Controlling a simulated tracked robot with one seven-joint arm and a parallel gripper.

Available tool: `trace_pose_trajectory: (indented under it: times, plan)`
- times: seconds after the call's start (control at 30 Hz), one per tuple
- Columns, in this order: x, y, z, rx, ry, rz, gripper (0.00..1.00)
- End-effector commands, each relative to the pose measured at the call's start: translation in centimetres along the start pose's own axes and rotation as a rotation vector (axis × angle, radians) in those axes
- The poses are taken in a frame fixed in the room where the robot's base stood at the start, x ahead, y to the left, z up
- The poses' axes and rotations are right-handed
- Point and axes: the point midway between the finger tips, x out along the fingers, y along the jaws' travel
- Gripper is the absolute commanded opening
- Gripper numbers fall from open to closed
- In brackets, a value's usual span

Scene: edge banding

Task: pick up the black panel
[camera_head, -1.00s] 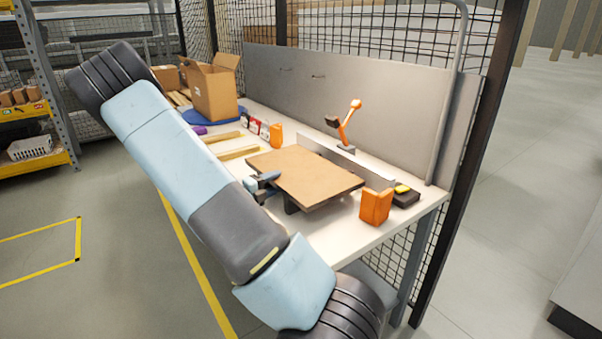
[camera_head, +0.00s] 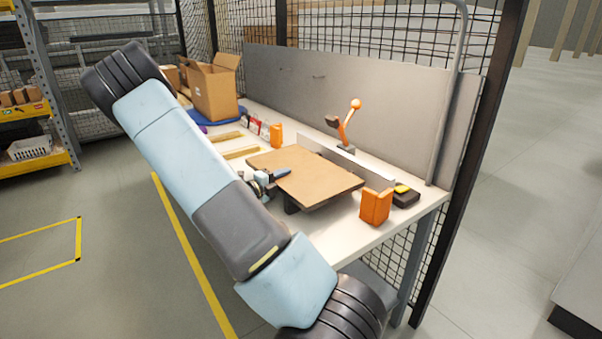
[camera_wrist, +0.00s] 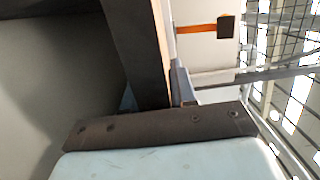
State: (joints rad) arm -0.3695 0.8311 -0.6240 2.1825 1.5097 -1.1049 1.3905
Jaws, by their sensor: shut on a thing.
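The panel (camera_head: 315,178) lies flat on a dark support on the white table in the head view, its top face tan-brown. In the wrist view the panel (camera_wrist: 134,45) shows a dark face and a light wood-coloured strip along its right side. My gripper (camera_head: 274,178) is at the panel's left edge, with one blue-grey finger over the top face. In the wrist view my gripper (camera_wrist: 154,92) has a finger on each side of the panel and is shut on it. The lower finger is mostly hidden.
A grey upright fence (camera_head: 350,157) and an orange-handled clamp (camera_head: 347,125) stand behind the panel. Wood strips (camera_head: 240,152) and an open cardboard box (camera_head: 212,88) are farther left.

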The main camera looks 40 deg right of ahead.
Motion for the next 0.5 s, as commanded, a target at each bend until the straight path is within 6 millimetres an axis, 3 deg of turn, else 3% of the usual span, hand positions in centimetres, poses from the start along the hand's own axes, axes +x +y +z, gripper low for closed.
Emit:
trace_pose_trajectory:
  times: [0.1,0.5]
  plan:
    - [-0.05,0.19,-0.06,-0.003,0.000,0.003,0.00]
    - [-0.09,0.30,-0.11,-0.004,0.000,0.005,0.00]
